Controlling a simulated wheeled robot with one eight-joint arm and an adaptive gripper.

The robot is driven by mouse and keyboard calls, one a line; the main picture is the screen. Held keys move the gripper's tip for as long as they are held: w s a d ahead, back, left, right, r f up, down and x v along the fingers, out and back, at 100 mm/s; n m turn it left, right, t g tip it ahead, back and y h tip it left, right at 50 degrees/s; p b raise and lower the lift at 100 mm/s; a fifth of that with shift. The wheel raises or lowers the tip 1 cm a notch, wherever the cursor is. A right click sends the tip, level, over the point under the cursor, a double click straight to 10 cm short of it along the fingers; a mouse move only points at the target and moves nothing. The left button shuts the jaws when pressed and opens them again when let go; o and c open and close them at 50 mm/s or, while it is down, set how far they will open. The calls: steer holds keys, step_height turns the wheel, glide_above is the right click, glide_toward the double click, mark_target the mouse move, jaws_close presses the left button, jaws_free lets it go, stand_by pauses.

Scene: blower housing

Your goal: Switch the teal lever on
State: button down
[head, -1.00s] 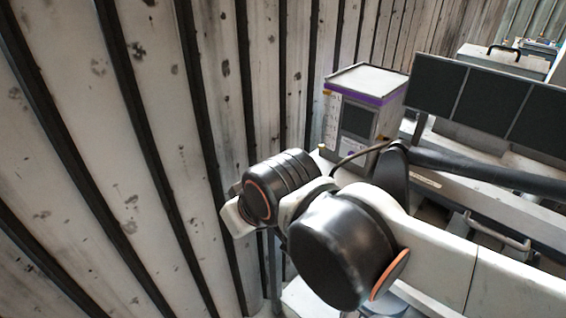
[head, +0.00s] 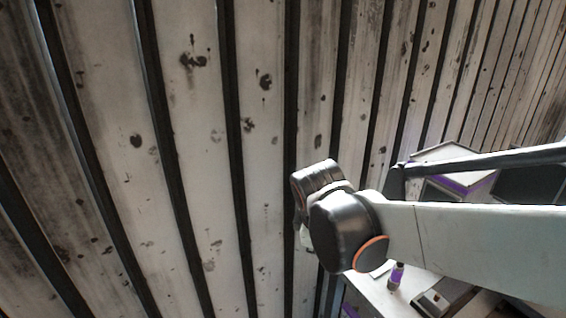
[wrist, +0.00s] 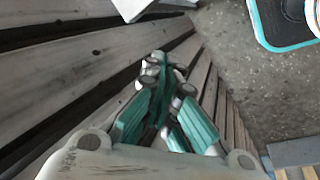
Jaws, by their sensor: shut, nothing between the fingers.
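No teal lever can be made out in either view. My gripper (wrist: 162,75) shows in the wrist view with teal pads on its fingers. Its fingers come together at the tips and hold nothing. Ribbed wall panels lie behind it in that picture. In the head view my arm reaches in from the right in front of the wall, and the gripper is mostly hidden behind the wrist.
The corrugated wall (head: 190,150) fills most of the head view. A purple-trimmed box (head: 455,152) and a small purple-labelled bottle (head: 396,276) stand by my arm at right. A teal-edged object (wrist: 262,30) lies over the grey floor (wrist: 235,80) in the wrist view.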

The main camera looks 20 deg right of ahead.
steer(key=w+d+f+n+g+h+p, duration=0.2)
steer(key=w+d+n+g+p, duration=0.1)
steer(key=w+d+n+p, duration=0.2)
steer(key=d+n, duration=0.2)
steer(key=shift+w+d+n+g, duration=0.15)
steer(key=shift+d+n+g, duration=0.15)
steer(key=shift+d, duration=0.05)
steer(key=b+x, duration=0.3)
steer(key=x, duration=0.6)
steer(key=shift+w+d+f, duration=0.1)
steer(key=shift+d+f, duration=0.15)
steer(key=d, duration=0.3)
steer(key=shift+d+r, duration=0.1)
steer(key=shift+r, duration=0.05)
steer(key=shift+d+r+b, duration=0.15)
steer(key=shift+d+b, duration=0.2)
steer(key=shift+d, duration=0.1)
steer(key=shift+d+r, duration=0.1)
